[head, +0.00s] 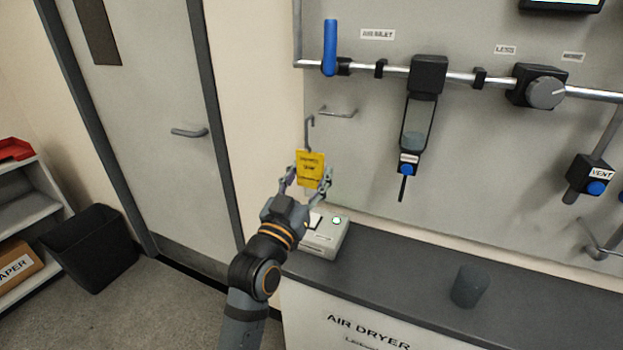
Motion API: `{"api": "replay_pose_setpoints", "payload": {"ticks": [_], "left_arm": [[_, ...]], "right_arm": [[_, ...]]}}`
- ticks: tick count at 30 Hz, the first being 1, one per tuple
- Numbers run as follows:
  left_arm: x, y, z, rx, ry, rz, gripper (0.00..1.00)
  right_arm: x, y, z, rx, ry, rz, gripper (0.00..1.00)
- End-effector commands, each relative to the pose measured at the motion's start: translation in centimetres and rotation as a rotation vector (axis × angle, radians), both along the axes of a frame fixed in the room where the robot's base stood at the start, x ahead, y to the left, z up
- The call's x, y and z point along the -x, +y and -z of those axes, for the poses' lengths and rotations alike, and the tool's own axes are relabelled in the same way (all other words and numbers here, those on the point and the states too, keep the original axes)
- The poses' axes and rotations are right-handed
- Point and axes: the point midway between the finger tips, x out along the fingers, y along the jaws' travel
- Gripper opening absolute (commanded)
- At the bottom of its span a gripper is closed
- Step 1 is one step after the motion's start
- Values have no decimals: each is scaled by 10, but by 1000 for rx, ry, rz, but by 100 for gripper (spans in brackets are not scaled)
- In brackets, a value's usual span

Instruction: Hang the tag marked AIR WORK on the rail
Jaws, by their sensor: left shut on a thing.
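A yellow tag (310,169) with dark printing and a metal hook on top is upright in my left gripper (307,182), which is shut on it. The print is too small to read. The tag is in front of the grey panel, and its hook shows just left of a small wire rail (338,112) on the panel. I cannot tell how far apart they are in depth; the hook does not appear to be over the rail. My right gripper is not in view.
A pipe (458,77) with a blue-handled inlet valve (330,48), a filter bowl (415,122) and a regulator knob (545,93) runs above. Below are a dark counter (400,260), a small device (325,236) and a dark cylinder (469,286). A door (150,120) stands left.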

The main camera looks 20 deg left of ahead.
Motion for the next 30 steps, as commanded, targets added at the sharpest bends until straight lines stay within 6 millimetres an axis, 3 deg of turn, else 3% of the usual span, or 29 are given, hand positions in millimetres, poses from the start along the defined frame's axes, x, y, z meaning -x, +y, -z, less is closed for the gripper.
{"api": "replay_pose_setpoints", "payload": {"ticks": [13,30], "left_arm": [[-39,-1,0,-1,0,0,34],[-92,-3,1,-1,0,-1,34]], "right_arm": [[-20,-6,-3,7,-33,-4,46],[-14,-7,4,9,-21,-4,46]]}}
